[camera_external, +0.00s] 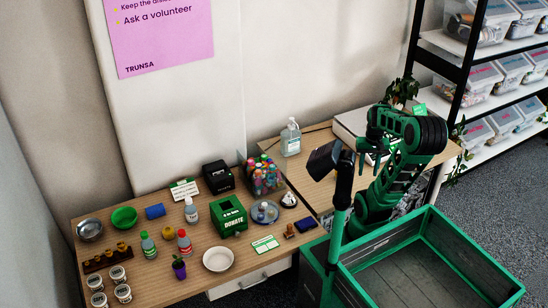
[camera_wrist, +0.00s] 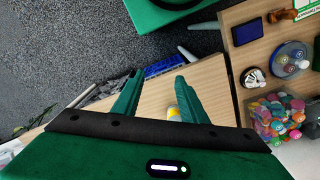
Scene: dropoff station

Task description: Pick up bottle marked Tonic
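My gripper (camera_external: 374,150) is raised over the right table, well to the right of these bottles. In the wrist view its two green fingers (camera_wrist: 158,78) are apart with nothing held. None of these bottles can be made out in the wrist view.
The left table holds a green donate box (camera_external: 229,216), a bin of colourful items (camera_external: 262,176), a white bowl (camera_external: 218,259) and a purple-potted plant (camera_external: 179,267) near the bottles. A pump bottle (camera_external: 290,139) stands on the right table. A large green-rimmed crate (camera_external: 480,254) is at front right.

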